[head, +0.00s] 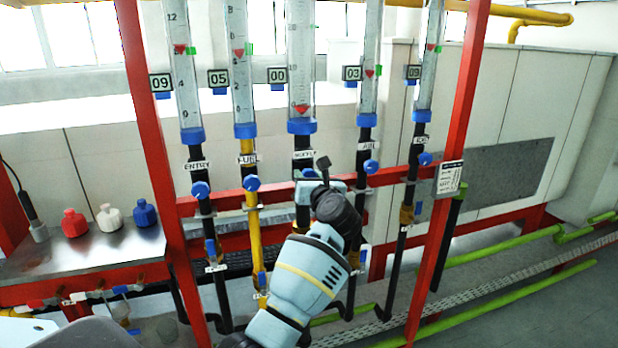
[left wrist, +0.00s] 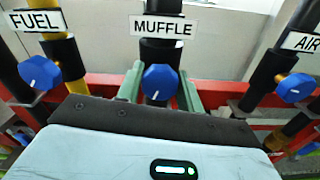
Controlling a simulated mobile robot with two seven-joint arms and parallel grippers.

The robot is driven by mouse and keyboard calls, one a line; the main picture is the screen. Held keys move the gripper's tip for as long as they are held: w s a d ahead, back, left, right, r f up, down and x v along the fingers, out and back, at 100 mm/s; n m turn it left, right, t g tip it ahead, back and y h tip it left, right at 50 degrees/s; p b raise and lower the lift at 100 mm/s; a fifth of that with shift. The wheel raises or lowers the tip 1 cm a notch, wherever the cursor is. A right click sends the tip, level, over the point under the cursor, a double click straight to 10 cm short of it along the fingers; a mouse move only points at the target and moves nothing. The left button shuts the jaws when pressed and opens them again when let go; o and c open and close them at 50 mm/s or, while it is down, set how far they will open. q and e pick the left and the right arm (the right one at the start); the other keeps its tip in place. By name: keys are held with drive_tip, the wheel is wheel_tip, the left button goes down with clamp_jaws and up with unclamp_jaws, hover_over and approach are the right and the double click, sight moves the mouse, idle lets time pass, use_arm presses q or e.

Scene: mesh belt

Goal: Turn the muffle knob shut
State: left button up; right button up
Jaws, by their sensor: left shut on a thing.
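The blue muffle knob (left wrist: 160,82) sits below the MUFFLE label (left wrist: 163,26) in the left wrist view, with a small pale mark on its face. My left gripper (left wrist: 160,88) has one finger on each side of the knob and is shut on it. In the head view my left gripper (head: 322,184) is at the middle pipe, and its wrist hides most of the knob. The muffle tube (head: 300,60) above has a red marker at its bottom and a sign reading 00. My right gripper is not in view.
The fuel knob (left wrist: 39,73) and air knob (left wrist: 295,87) flank the muffle knob. Red frame posts (head: 150,130) stand on both sides of the tubes. Red, white and blue bottles stand on a metal bench (head: 90,255) at left. Green pipes (head: 500,247) run low at right.

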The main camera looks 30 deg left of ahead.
use_arm(q)
drive_tip(key=m, duration=0.4)
drive_tip(key=shift+f+m, duration=0.1)
drive_tip(key=shift+m, duration=0.2)
drive_tip(key=m, duration=0.3)
drive_tip(key=shift+m, duration=0.3)
drive_tip(key=m, duration=0.4)
drive_tip(key=shift+m, duration=0.3)
drive_tip(key=m, duration=0.3)
drive_tip(key=shift+m, duration=0.3)
drive_tip(key=m, duration=0.4)
drive_tip(key=shift+m, duration=0.3)
drive_tip(key=m, duration=0.3)
drive_tip(key=shift+f+m, duration=0.1)
drive_tip(key=shift+m, duration=0.2)
drive_tip(key=m, duration=0.3)
drive_tip(key=shift+m, duration=2.1)
